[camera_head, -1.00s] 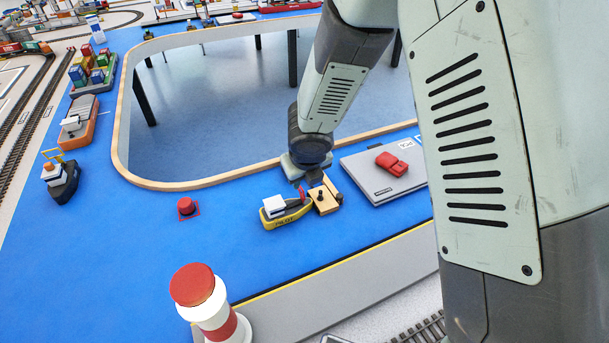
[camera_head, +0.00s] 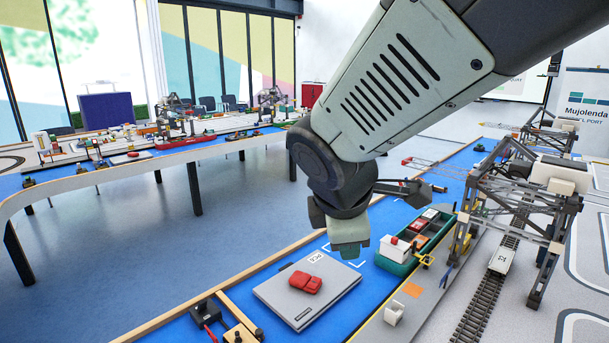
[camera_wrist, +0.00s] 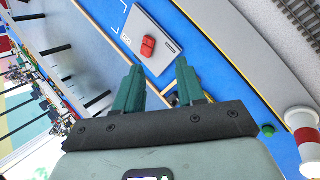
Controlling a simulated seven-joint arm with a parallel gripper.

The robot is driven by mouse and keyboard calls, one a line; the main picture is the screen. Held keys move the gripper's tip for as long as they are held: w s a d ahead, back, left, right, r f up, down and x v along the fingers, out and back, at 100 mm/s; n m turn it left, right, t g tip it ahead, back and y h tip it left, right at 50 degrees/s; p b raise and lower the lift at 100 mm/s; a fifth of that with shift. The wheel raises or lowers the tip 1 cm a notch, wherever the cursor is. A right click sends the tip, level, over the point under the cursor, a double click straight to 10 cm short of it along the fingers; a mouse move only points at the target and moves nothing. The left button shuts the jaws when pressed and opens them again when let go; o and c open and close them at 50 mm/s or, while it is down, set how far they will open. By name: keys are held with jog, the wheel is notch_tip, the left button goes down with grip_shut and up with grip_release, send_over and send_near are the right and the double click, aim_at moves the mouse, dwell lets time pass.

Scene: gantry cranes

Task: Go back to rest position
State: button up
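My gripper (camera_head: 349,250) hangs from the bent arm near the middle of the head view, pointing down. In the wrist view its two green fingers (camera_wrist: 158,68) are well apart, with nothing held between them. A flat grey, laptop-like slab (camera_head: 278,297) lies on the blue table, in front of and to the left of the gripper in the head view.
A green container ship (camera_head: 396,263) and a lattice gantry crane (camera_head: 515,215) stand right of the gripper. A wooden piece (camera_head: 240,335) is at the bottom edge. A red-and-white lighthouse (camera_wrist: 303,135) shows in the wrist view. The table's inner opening lies to the left.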

jog(key=s+d+r+m+y, duration=0.1)
jog(key=s+d+r+m, duration=0.1)
jog(key=s+m, duration=0.6)
jog(key=s+d+r+m+y, duration=0.1)
jog(key=s+d+r+m, duration=0.1)
jog(key=s+m, duration=0.6)
jog(key=shift+s+d+r+m+g, duration=0.2)
jog(key=shift+d+m+g, duration=0.15)
jog(key=shift+m, duration=0.55)
jog(key=shift+w, duration=0.1)
